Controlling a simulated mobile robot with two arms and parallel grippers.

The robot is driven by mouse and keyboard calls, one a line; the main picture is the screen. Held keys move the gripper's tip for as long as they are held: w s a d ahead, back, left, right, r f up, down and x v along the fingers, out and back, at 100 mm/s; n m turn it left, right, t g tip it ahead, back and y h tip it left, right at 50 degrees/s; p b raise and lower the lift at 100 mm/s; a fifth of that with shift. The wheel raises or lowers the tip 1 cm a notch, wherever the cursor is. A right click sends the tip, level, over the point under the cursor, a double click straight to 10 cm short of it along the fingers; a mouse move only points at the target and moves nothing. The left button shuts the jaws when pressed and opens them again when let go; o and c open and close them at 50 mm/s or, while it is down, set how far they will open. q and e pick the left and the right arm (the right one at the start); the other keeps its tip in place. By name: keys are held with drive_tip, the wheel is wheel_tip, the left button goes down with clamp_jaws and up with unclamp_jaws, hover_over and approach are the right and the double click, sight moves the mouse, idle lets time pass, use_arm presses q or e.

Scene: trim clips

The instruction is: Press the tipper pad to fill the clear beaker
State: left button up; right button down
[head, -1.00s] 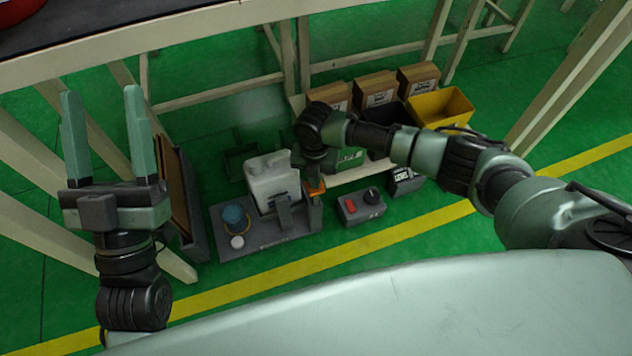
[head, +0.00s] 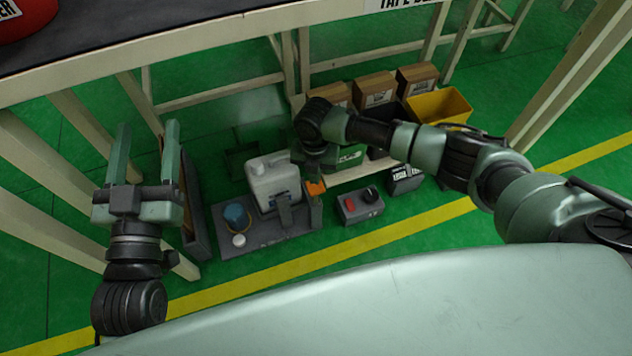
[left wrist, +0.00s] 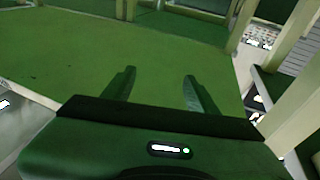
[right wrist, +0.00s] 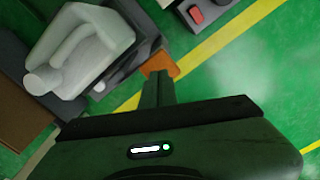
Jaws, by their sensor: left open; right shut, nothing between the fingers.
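The tipper pad is an orange plate (head: 316,188) at the right end of a grey tipper base (head: 270,236). It also shows in the right wrist view (right wrist: 158,66). A white jug (head: 272,185) sits in the tipper and looks roughly upright. A blue round vessel (head: 237,216) stands left of it; I cannot tell whether this is the clear beaker or what it holds. My right gripper (right wrist: 157,84) is shut and empty, its fingertips at the pad's near edge; contact is unclear. My left gripper (head: 147,130) is open and empty, left of the tipper.
A grey box with a red button (head: 359,206) stands right of the tipper. Cardboard boxes (head: 375,90) and a yellow bin (head: 440,105) are behind. White table legs (head: 60,215) stand at the left. Green floor is open in front.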

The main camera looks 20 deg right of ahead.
wheel_tip(320, 180, up, 2)
drive_tip(key=shift+p, duration=0.95)
use_arm(q)
wheel_tip(320, 180, down, 10)
drive_tip(key=s+a+g+y, duration=0.1)
drive_tip(key=g+y, duration=0.1)
drive_tip(key=g, duration=0.4)
drive_tip(key=shift+s+a, duration=0.25)
drive_tip(key=shift+a, duration=0.15)
use_arm(e)
drive_tip(key=shift+r, duration=0.1)
